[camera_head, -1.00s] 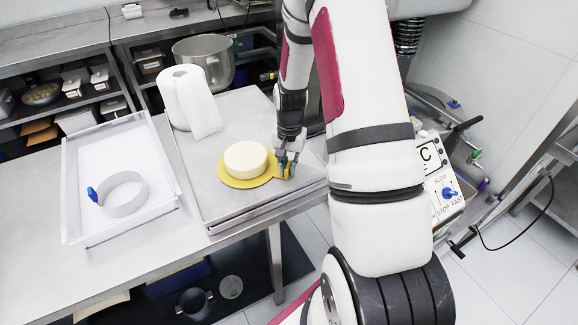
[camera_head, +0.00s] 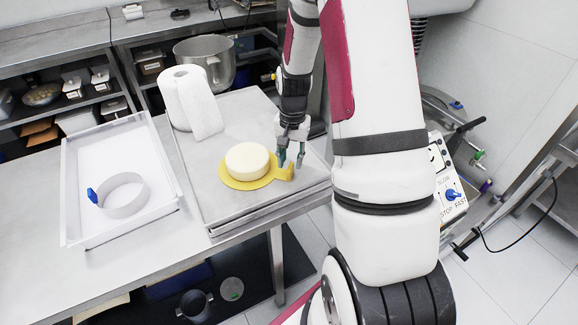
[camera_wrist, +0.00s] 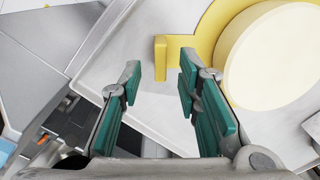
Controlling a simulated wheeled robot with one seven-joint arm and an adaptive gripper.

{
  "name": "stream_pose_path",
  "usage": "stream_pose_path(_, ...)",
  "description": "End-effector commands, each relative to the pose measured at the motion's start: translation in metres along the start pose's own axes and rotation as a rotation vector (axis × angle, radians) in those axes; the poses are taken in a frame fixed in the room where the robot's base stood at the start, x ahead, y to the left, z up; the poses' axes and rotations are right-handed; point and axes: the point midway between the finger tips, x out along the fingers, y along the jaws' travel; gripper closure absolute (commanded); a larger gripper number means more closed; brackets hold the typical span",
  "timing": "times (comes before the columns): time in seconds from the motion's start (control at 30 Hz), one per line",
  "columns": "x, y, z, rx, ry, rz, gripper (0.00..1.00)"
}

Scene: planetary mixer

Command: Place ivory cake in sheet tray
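The ivory cake (camera_head: 247,160) sits on a flat yellow board (camera_head: 236,183) with a tab handle on its right side. The cake also shows in the wrist view (camera_wrist: 275,58), on the yellow board (camera_wrist: 208,30). My gripper (camera_head: 291,164) is open and empty, just above and beside the handle. In the wrist view its green-padded fingers (camera_wrist: 160,75) are spread apart, with the upright handle end (camera_wrist: 160,62) beyond their tips. The white sheet tray (camera_head: 165,207) stands at the left of the table and holds a ring with a blue clip (camera_head: 122,195).
The cake board lies on a metal tray stack (camera_head: 215,212). A paper towel roll (camera_head: 190,103) stands at its back left. A steel mixer bowl (camera_head: 205,55) is behind it. Bare table (camera_head: 150,250) shows in front of the sheet tray.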

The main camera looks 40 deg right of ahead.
Motion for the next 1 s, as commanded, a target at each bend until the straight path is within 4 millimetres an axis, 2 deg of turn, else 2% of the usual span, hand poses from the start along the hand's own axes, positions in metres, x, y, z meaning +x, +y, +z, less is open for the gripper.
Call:
stream_pose_path(0.1, -0.025, -0.002, -0.002, 0.000, 0.006, -0.003, 0.69)
stream_pose_path(0.3, -0.058, -0.002, -0.001, 0.000, 0.004, -0.003, 0.69)
stream_pose_path(0.53, -0.079, -0.001, 0.000, -0.003, 0.002, -0.002, 0.69)
stream_pose_path(0.63, -0.093, -0.005, 0.007, -0.032, 0.014, -0.009, 0.69)
stream_pose_path(0.77, -0.129, -0.018, 0.030, -0.131, 0.059, -0.034, 0.69)
stream_pose_path(0.9, -0.178, -0.030, 0.073, -0.291, 0.127, -0.070, 0.69)
stream_pose_path(1.0, -0.208, -0.033, 0.106, -0.407, 0.174, -0.095, 0.69)
